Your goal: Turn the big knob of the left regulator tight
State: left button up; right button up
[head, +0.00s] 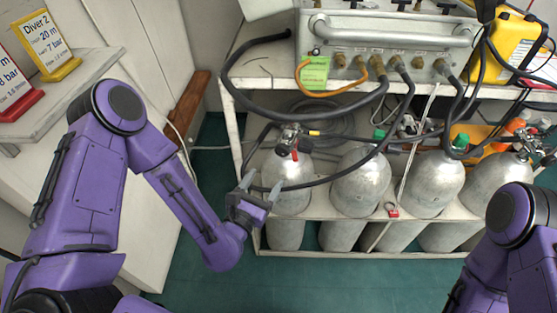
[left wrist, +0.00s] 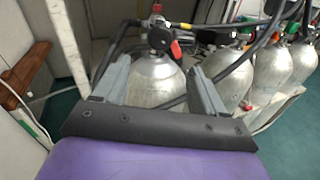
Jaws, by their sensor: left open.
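The left regulator (head: 290,137) sits on the valve of the leftmost grey cylinder (head: 287,180), with a small red part beside it. In the left wrist view its round black knob (left wrist: 159,38) faces me, ahead of my fingers. My left gripper (head: 262,186) is open and empty, in front of that cylinder and lower than the regulator in the head view. The wrist view shows its two fingers (left wrist: 160,68) spread apart, with the knob beyond and between them, not touched. My right gripper is out of view; only part of the right arm shows.
More cylinders (head: 361,180) stand to the right in the white rack (head: 320,210). Black hoses (head: 262,108) loop from the panel (head: 385,40) above and pass close to the regulator. A wooden strip (head: 190,108) and a side bench (head: 80,92) with dive signs are left.

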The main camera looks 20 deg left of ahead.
aim_at(281, 153)
pick_arm(q)
jog(key=w, duration=0.3)
jog(key=w+p, duration=0.1)
jog(key=w, duration=0.2)
jog(key=w+d, duration=0.1)
jog(key=w, duration=0.3)
jog(key=shift+r+p, duration=0.1)
jog(key=shift+p, duration=0.3)
jog(key=c, duration=1.1)
